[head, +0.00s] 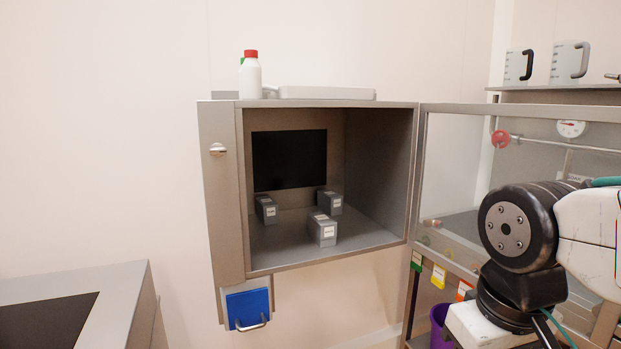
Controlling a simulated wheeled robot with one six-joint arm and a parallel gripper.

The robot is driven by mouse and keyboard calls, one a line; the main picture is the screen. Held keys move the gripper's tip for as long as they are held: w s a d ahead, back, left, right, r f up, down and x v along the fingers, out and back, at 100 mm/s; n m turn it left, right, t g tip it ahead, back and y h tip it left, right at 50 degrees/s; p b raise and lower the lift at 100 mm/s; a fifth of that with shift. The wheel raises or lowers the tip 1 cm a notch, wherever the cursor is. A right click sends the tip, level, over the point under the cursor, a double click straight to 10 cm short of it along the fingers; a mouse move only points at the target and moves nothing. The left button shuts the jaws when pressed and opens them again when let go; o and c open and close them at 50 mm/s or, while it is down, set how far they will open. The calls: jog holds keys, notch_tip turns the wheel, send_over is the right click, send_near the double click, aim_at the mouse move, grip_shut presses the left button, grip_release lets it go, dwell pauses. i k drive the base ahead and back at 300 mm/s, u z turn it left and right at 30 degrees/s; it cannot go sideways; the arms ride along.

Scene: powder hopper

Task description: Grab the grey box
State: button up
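Three small grey boxes with white labels stand on the floor of an open metal cabinet (234,190) in the head view. One grey box (322,231) is at the front centre, one (267,210) is at the left, and one (331,202) is at the back right. They stand apart from each other. Which of them the task means cannot be told. Part of my arm shows at the right edge, well to the right of the cabinet. My gripper is not in view.
The cabinet's glazed door (455,180) stands open to the right. A white bottle with a red cap (250,76) stands on top. A blue box (247,308) hangs below. A metal counter (125,285) is at lower left. Jugs (567,63) sit on a shelf at upper right.

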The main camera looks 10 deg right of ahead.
aim_at(321, 228)
jog(key=z, duration=3.3)
jog(key=k, duration=1.7)
jog(key=u, duration=1.55)
jog(key=i, duration=1.4)
